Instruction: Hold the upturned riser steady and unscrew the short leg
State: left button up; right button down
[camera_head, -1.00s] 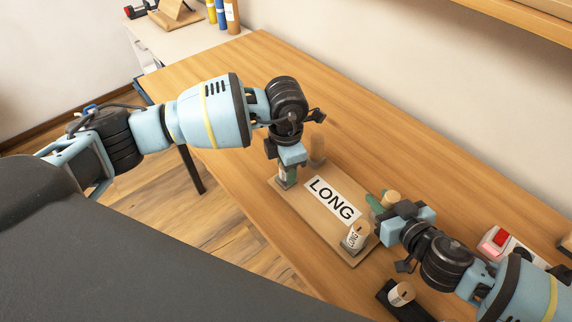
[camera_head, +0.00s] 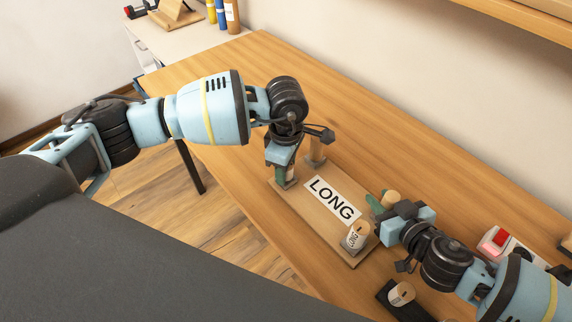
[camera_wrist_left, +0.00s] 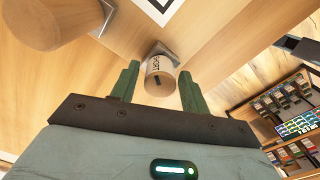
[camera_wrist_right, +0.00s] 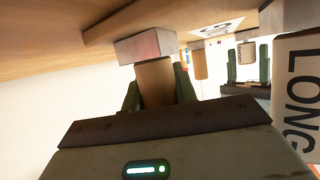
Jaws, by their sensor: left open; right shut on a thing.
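The upturned riser board (camera_head: 308,222) lies on the table with its legs pointing up and a "LONG" label (camera_head: 334,199) on it. The short leg (camera_wrist_left: 160,76), marked "SHORT", stands at its left corner. My left gripper (camera_head: 285,179) comes down there. In the left wrist view its open green fingers (camera_wrist_left: 158,88) are either side of the leg, with gaps. My right gripper (camera_head: 384,204) is shut on a plain leg (camera_head: 391,199), which also shows between the fingers in the right wrist view (camera_wrist_right: 155,83). A leg marked "LONG" (camera_head: 356,237) stands at the near corner.
Another plain leg (camera_head: 315,150) stands at the far corner, close to my left gripper. A red-switched box (camera_head: 497,240) lies right. The far left tabletop is clear.

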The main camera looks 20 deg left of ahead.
pick_arm(q)
jog(key=shift+m, duration=0.3)
jog(key=m, duration=0.4)
jog(key=shift+m, duration=0.4)
grip_shut()
jog(key=n, duration=0.4)
jog(key=shift+n, duration=0.6)
